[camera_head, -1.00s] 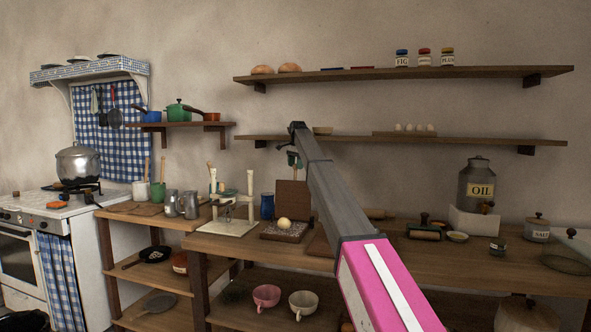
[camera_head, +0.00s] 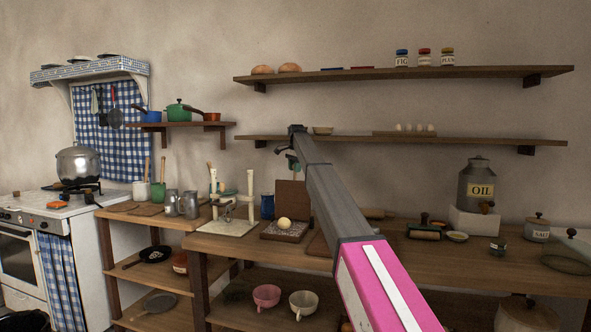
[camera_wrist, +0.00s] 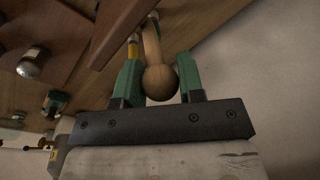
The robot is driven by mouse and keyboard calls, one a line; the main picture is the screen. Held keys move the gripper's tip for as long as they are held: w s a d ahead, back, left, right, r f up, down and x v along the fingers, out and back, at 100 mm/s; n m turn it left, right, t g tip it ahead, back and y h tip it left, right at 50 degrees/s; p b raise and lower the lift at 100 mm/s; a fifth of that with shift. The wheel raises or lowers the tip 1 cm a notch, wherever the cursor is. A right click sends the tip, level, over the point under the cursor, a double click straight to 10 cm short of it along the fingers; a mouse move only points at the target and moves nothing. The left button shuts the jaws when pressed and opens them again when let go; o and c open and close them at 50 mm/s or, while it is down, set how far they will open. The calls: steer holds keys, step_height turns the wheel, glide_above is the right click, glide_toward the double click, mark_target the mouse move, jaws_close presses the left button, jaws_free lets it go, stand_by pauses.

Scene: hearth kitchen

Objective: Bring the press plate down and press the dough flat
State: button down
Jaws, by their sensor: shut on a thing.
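The pale dough ball (camera_head: 285,222) sits on the speckled base (camera_head: 297,236) of the press on the worktop. The brown press plate (camera_head: 293,192) stands upright behind the dough, apart from it. My gripper (camera_head: 294,164) is above the plate, partly hidden by my arm. In the wrist view, my gripper's green fingers (camera_wrist: 160,80) are shut on a wooden handle (camera_wrist: 160,82) with a round knob end. The handle's far end and its join to the plate are not clear.
A cream press-like stand (camera_head: 228,225) is left of the base. A blue jar (camera_head: 267,206) stands between them, further back. A roller (camera_head: 424,232) and an oil can (camera_head: 477,183) are to the right. The lower shelf (camera_head: 345,139) runs above the worktop.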

steer(key=s+a+f+t+h, duration=0.1)
steer(key=s+a+t, duration=0.15)
steer(key=s, duration=0.45)
steer(key=s+a+t+h, duration=0.1)
steer(key=s+t, duration=0.3)
steer(key=s, duration=0.4)
steer(key=s+a+f+t, duration=0.3)
steer(key=s+f+t, duration=0.1)
steer(key=s+f, duration=0.6)
steer(key=shift+s+a+f+h, duration=0.25)
steer(key=shift+s+f+h, duration=0.15)
steer(key=shift+s, duration=0.4)
steer(key=shift+d, duration=0.1)
steer(key=c, duration=1)
jaws_free()
steer(key=shift+d, duration=0.1)
steer(key=shift+o, duration=1.3)
steer(key=shift+w+d+r, duration=0.1)
steer(key=shift+w+d, duration=0.05)
steer(key=shift+a+r+t, duration=0.15)
steer(key=shift+a+t, duration=0.1)
